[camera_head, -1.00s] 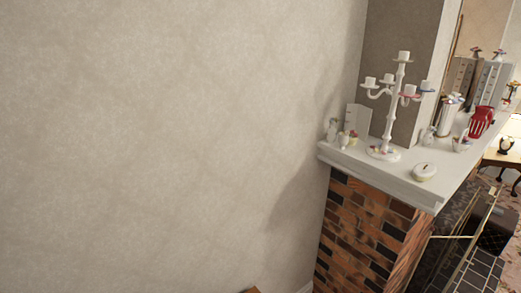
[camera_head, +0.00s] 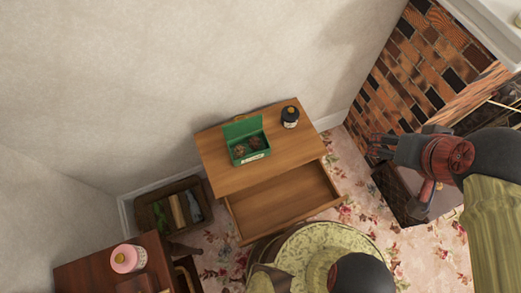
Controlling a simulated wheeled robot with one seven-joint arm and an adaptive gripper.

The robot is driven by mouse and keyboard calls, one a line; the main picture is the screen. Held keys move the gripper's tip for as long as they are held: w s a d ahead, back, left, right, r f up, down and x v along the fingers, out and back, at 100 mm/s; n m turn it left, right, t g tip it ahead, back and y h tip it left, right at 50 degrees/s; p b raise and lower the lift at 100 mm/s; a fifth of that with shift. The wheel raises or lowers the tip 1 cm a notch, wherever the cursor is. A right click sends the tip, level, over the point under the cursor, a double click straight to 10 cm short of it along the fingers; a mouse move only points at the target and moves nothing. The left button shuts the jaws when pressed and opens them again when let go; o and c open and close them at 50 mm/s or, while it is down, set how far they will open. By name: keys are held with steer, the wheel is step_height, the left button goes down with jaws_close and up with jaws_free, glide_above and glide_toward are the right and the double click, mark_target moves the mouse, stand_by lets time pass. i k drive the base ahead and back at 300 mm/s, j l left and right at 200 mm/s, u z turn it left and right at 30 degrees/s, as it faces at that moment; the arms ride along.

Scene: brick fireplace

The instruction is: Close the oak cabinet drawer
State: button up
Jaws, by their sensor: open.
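The oak cabinet (camera_head: 217,180) stands against the wall in the middle of the picture, seen from above. Its drawer (camera_head: 285,200) is pulled out at the front, and the inside looks empty. My gripper (camera_head: 377,146) is to the right of the cabinet, apart from it and from the drawer. It is open with nothing seen between its fingers.
On the cabinet top are an open green box (camera_head: 248,150) and a dark jar (camera_head: 290,117). The brick fireplace (camera_head: 425,65) stands right.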

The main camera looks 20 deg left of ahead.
mark_target(259, 212)
steer(key=k+u, duration=0.15)
steer(key=k, duration=0.35)
steer(key=k+j+u, duration=0.2)
steer(key=k, duration=0.25)
